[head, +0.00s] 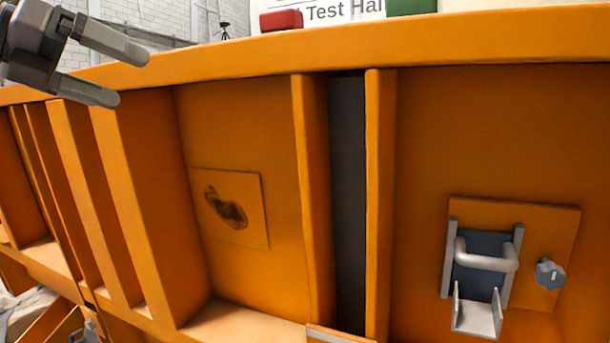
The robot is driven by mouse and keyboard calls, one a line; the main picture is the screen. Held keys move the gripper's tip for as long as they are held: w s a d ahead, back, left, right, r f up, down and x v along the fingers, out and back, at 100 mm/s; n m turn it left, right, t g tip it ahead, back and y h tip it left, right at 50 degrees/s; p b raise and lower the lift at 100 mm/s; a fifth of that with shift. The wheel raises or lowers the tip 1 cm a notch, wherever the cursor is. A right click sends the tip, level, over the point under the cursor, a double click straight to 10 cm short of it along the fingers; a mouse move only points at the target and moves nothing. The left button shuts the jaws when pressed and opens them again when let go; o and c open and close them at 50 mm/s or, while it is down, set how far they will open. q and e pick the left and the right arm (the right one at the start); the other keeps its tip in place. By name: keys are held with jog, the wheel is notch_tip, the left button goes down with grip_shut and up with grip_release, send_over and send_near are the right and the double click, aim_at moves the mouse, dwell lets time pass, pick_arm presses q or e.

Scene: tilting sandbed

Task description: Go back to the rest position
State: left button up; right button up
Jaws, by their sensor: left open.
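My left gripper (132,76) is at the upper left, in front of the top rail of the orange sandbed wall (450,45). Its two grey fingers are spread apart and point right, with nothing between them. The gripper appears apart from the wall, though the exact gap is hard to tell.
The orange wall has upright ribs and a dark vertical slot (347,200). A panel with a grey handle (486,255) and a small knob (550,273) sits at the lower right. A plate with a dark mark (229,208) is left of the slot. A red block (281,20) and a green block (411,7) show above the rail.

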pick_arm(q)
jog(key=w+d+f+n+g+h, duration=0.1)
jog(key=w+d+f+h, duration=0.2)
jog(key=f, duration=0.6)
jog(key=w+d+f+n+g+h, duration=0.1)
jog(key=w+d+f+h, duration=0.25)
jog(key=f, duration=0.55)
jog(key=s+a+f+n+t+y, duration=0.1)
jog(key=a+f+n+t+y, duration=0.2)
jog(key=f+n, duration=0.75)
jog(key=s+a+f+n+t+y, duration=0.2)
jog(key=a+f+n+t, duration=0.15)
jog(key=f, duration=1.35)
jog(key=s+a+f+n+g+y, duration=0.2)
jog(key=s+a+f+n+y, duration=0.15)
jog(key=s+f, duration=0.4)
jog(key=s+a+f+n+g+y, duration=0.2)
jog(key=s+f+n+y, duration=0.15)
jog(key=s+f, duration=0.45)
jog(key=s+a+f+n+g+y, duration=0.2)
jog(key=s+a+f+n+g, duration=0.15)
jog(key=s+f, duration=0.5)
jog(key=d+n+t+p, duration=0.2)
jog(key=d+n, duration=0.7)
jog(key=d, duration=0.8)
jog(key=shift+w+d+f+h, duration=0.2)
jog(key=shift+w+f+h, duration=0.15)
jog(key=shift+w+f, duration=0.1)
